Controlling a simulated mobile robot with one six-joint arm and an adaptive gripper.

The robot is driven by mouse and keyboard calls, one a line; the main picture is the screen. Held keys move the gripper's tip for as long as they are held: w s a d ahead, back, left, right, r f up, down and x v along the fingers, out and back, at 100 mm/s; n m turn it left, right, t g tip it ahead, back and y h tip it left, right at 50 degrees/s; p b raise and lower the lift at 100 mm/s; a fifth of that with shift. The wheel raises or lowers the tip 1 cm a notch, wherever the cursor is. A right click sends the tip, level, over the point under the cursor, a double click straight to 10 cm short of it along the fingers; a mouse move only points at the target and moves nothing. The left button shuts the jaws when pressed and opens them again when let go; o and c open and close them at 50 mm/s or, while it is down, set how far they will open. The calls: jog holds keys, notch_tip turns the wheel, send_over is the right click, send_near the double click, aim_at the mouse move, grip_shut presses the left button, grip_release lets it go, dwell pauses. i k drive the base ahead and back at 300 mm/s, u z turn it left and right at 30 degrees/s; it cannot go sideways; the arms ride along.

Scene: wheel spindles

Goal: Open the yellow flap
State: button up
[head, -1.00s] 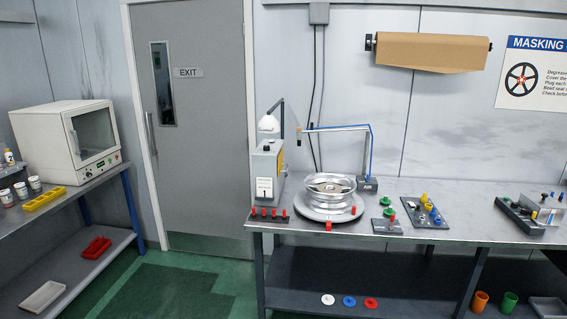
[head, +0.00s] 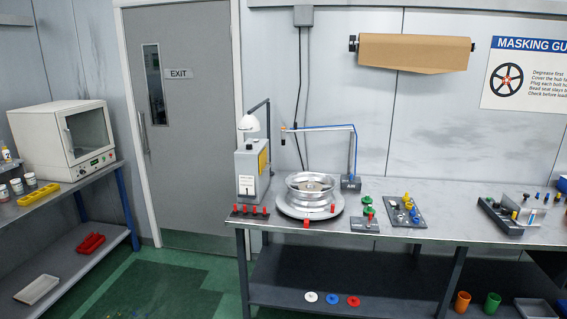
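A yellow panel (head: 263,159) shows on the right side of a grey box (head: 249,169) at the left end of the metal workbench. It is the likeliest yellow flap, but it is small and seen at a slant, so I cannot tell its hinge or whether it is open. The box has a white label marked 1 on its front. My gripper does not show in the head view.
A silver wheel (head: 312,187) sits on a round turntable right of the box. Red pegs (head: 250,209) stand before the box. A thin arched arm (head: 322,128) rises behind the wheel. Trays of small parts lie farther right on the workbench (head: 450,190). Green floor (head: 170,285) is open at left.

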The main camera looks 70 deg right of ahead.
aim_at(263, 157)
jog(key=z, duration=0.05)
jog(key=k, duration=1.55)
jog(key=z, duration=1.75)
jog(key=i, duration=1)
